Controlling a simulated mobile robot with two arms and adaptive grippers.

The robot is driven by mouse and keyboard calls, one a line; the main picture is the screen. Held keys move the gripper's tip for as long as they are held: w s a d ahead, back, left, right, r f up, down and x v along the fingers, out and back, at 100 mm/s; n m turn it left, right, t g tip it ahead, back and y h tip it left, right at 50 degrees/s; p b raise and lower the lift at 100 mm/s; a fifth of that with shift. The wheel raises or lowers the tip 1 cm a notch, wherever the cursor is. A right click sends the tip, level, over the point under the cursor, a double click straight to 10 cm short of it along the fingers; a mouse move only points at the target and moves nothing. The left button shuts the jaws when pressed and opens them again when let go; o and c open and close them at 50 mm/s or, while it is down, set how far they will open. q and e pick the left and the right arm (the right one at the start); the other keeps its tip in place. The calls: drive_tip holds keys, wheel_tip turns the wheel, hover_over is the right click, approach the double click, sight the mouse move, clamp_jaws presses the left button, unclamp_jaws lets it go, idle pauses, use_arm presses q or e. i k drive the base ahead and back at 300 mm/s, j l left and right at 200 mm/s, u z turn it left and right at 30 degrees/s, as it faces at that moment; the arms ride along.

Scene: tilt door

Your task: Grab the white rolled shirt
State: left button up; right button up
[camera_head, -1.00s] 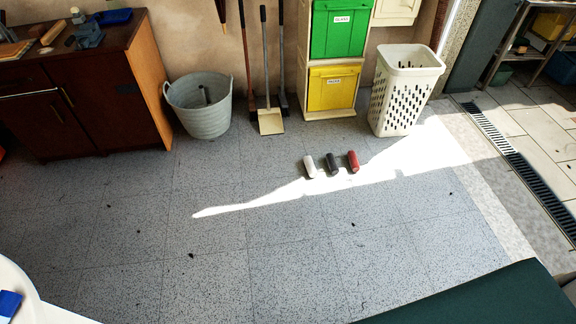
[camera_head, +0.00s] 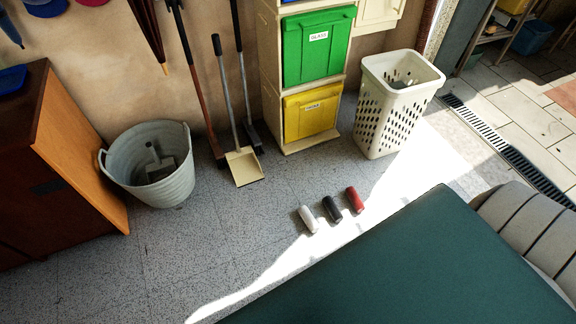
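The white rolled shirt (camera_head: 308,219) lies on the grey floor in the head view, at the left end of a row of three rolls. A black roll (camera_head: 332,209) lies in the middle and a red roll (camera_head: 355,200) at the right. The three lie close together at the edge of a sunlit patch. Neither of my grippers shows in the view.
A dark green flat surface (camera_head: 420,270) fills the lower right, near the rolls. Behind them stand a white laundry basket (camera_head: 385,125), green (camera_head: 318,48) and yellow (camera_head: 311,110) bins, a dustpan (camera_head: 244,166) and a grey bucket (camera_head: 150,188). The floor left of the rolls is clear.

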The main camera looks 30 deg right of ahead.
sight(305, 214)
drive_tip(key=i+z, duration=0.1)
drive_tip(key=i, duration=0.6)
drive_tip(key=i+j+z, duration=0.1)
drive_tip(key=i, duration=0.65)
drive_tip(key=i+j+z, duration=0.1)
drive_tip(key=i+j, duration=0.15)
drive_tip(key=i, duration=0.45)
